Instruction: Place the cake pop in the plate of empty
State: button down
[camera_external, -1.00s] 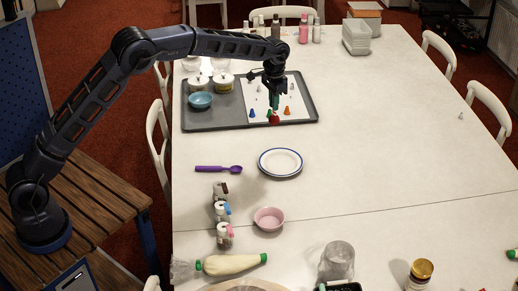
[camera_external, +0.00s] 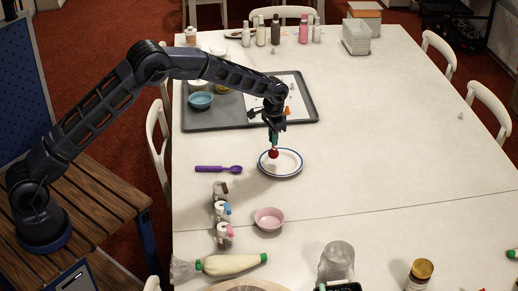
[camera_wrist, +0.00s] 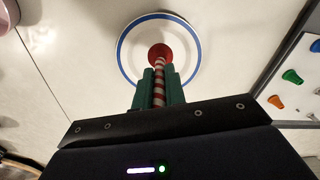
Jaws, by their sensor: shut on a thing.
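The cake pop (camera_external: 273,154) has a red ball, and its red-and-white striped stick shows in the wrist view (camera_wrist: 159,93). My gripper (camera_external: 273,137) is shut on the stick, with the ball pointing down and away from the fingers. The green fingers (camera_wrist: 159,86) lie on both sides of the stick in the wrist view. The plate (camera_external: 292,167) is white with a blue rim and holds nothing else that I can see. The ball appears over the plate in both views; it also overlaps the plate in the wrist view (camera_wrist: 133,36). I cannot tell whether they touch.
A grey tray (camera_external: 205,122) with a white sheet, small coloured pieces and a blue bowl (camera_external: 200,101) lies behind. A purple spoon (camera_external: 218,169), shaker jars (camera_external: 223,212) and a pink bowl (camera_external: 268,219) are left and in front. The table's right side is mostly clear.

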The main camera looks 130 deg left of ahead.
aim_at(273, 150)
jog(key=shift+f, duration=1.8)
jog(key=shift+f, duration=0.1)
jog(key=c, duration=1.5)
grip_release()
jog(key=shift+o, duration=0.2)
notch_tip(273, 150, up, 12)
jog(key=shift+r, duration=0.1)
